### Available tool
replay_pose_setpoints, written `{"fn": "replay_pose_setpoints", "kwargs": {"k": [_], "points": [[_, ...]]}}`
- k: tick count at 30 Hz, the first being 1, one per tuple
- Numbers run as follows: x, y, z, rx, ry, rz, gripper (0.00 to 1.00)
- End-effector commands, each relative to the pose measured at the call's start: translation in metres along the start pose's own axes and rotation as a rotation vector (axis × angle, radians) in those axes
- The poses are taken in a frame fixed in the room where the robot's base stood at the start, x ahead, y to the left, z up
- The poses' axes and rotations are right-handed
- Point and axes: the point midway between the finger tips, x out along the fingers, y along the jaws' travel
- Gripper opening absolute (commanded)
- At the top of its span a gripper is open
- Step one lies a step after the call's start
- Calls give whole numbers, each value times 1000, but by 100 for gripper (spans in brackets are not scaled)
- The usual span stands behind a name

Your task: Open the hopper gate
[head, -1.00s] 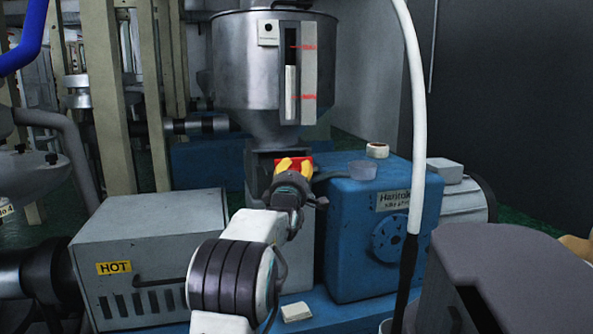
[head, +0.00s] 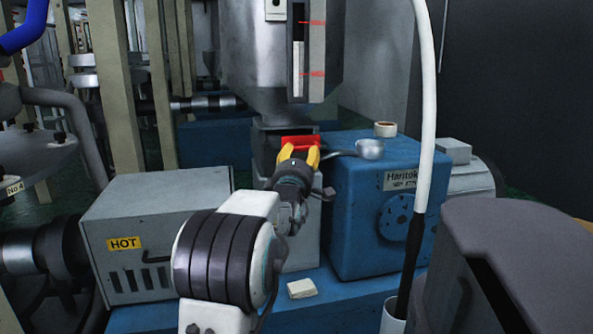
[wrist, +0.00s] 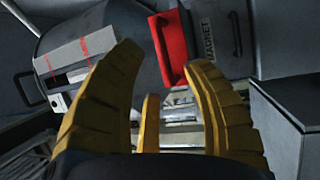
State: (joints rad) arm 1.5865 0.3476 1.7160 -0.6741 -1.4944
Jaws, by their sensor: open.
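The steel hopper (head: 265,65) stands above the machine, with a sight gauge on its front. A red gate handle (head: 300,142) shows just below its cone. In the wrist view the red handle (wrist: 172,48) lies ahead of the fingertips, near the right one. My gripper (head: 300,154) has yellow fingers, spread apart, in front of the red part. In the wrist view my gripper (wrist: 163,58) is open, with nothing held between the fingers. I cannot tell whether a finger touches the handle. My fingers hide part of the gate area.
A dark panel marked MAGNET (wrist: 208,28) with a black handle sits beside the red handle. A blue gearbox (head: 365,225) stands right, with a metal ladle (head: 370,149) and a tape roll (head: 385,129) on top. A grey box marked HOT (head: 155,210) stands left. A white hose (head: 424,110) hangs right.

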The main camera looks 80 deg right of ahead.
Motion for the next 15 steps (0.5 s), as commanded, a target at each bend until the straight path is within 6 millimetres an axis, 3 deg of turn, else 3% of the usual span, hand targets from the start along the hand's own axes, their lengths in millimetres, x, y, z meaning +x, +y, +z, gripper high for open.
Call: {"fn": "replay_pose_setpoints", "kwargs": {"k": [6,15], "points": [[-31,0,0,0,0,-1,45],[-59,0,0,0,0,0,45]]}}
